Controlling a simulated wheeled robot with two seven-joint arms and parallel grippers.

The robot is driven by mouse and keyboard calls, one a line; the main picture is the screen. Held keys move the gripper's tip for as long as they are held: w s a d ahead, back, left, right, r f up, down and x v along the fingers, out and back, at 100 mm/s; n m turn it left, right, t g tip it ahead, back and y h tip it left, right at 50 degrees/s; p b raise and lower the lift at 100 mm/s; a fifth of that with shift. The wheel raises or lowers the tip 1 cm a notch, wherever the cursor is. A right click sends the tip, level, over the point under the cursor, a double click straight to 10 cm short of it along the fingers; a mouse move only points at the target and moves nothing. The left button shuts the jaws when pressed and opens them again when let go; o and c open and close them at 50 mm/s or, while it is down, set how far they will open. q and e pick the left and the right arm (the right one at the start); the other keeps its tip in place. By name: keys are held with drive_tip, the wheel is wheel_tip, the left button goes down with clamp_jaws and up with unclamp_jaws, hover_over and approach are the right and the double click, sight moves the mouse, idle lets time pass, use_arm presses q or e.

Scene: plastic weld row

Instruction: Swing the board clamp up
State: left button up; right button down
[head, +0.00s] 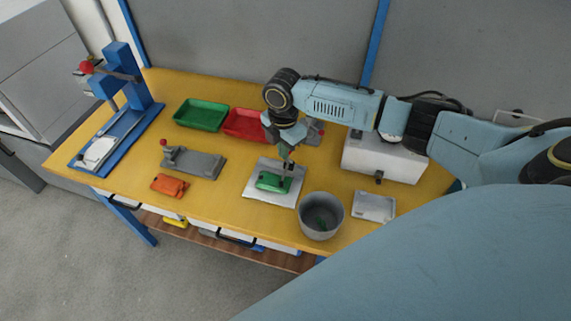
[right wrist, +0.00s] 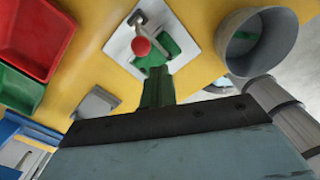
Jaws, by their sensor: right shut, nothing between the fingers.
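A white plate (head: 256,192) near the table's front middle carries a green board (head: 268,184). In the right wrist view the plate (right wrist: 120,47) and green board (right wrist: 172,47) show with the board clamp, a metal arm ending in a red ball knob (right wrist: 142,46). The clamp arm lies across the board; the knob is hard to make out in the head view. My right gripper (head: 288,168) is shut and empty, pointing down over the board. Its fingertips (right wrist: 157,72) appear close to the knob; I cannot tell whether they touch it. My left gripper is out of view.
A grey bucket (head: 308,229) stands just right of the plate. A grey fixture (head: 204,165) and orange part (head: 168,185) lie left. Green (head: 201,115) and red (head: 243,124) trays are behind. A white box (head: 385,160) and blue press (head: 121,74) flank the table.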

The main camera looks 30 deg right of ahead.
sight(284, 175)
idle(0.3)
drive_tip(key=shift+f+b, duration=0.75)
drive_tip(key=shift+f, duration=1.15)
drive_tip(key=shift+w+d+r, duration=0.3)
drive_tip(key=shift+w+d, duration=0.25)
drive_tip(key=shift+d, duration=0.05)
